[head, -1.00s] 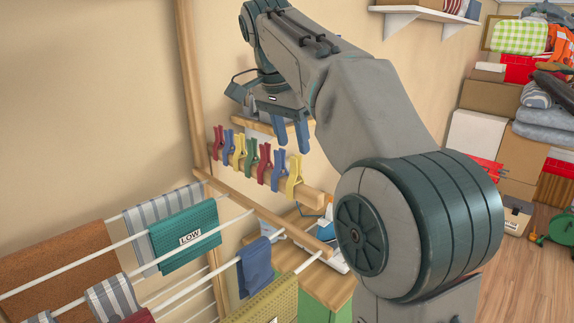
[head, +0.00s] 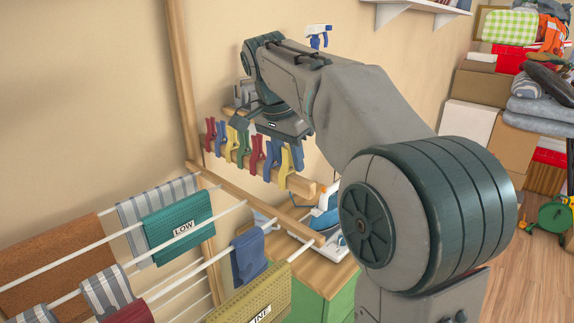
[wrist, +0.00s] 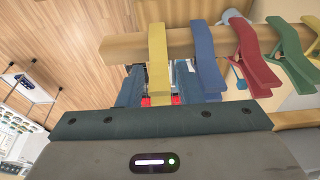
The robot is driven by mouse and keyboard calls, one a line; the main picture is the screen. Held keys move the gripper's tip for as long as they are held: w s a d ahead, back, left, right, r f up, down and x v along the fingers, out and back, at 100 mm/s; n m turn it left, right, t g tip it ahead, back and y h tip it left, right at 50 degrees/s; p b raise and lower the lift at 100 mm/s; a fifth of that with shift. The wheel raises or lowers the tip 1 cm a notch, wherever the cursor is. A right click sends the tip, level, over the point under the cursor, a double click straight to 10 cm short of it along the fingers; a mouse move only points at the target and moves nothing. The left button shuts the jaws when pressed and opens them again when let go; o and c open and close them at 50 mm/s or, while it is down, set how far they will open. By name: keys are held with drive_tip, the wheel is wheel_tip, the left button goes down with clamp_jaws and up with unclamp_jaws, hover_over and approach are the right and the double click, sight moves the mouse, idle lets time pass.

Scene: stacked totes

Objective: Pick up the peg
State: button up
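A row of coloured clothes pegs sits clipped on a wooden rail (head: 303,187). The yellow peg (head: 284,166) is at the near end of the row. It also shows in the wrist view (wrist: 158,62), with the blue peg (wrist: 206,58) close on its right. My gripper (head: 284,160) is down at this end of the row. In the wrist view its fingers stand on either side of the yellow peg, apart, and they do not look closed on it. The fingertips are partly hidden behind the pegs.
A red peg (wrist: 255,62) and a green peg (wrist: 290,55) follow along the rail. A drying rack with cloths, including a teal one (head: 178,232), stands in front. An iron (head: 325,215) rests on the cabinet below. A wall shelf (head: 415,8) is above.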

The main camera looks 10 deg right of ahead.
clamp_jaws()
drive_tip(key=shift+r, duration=0.1)
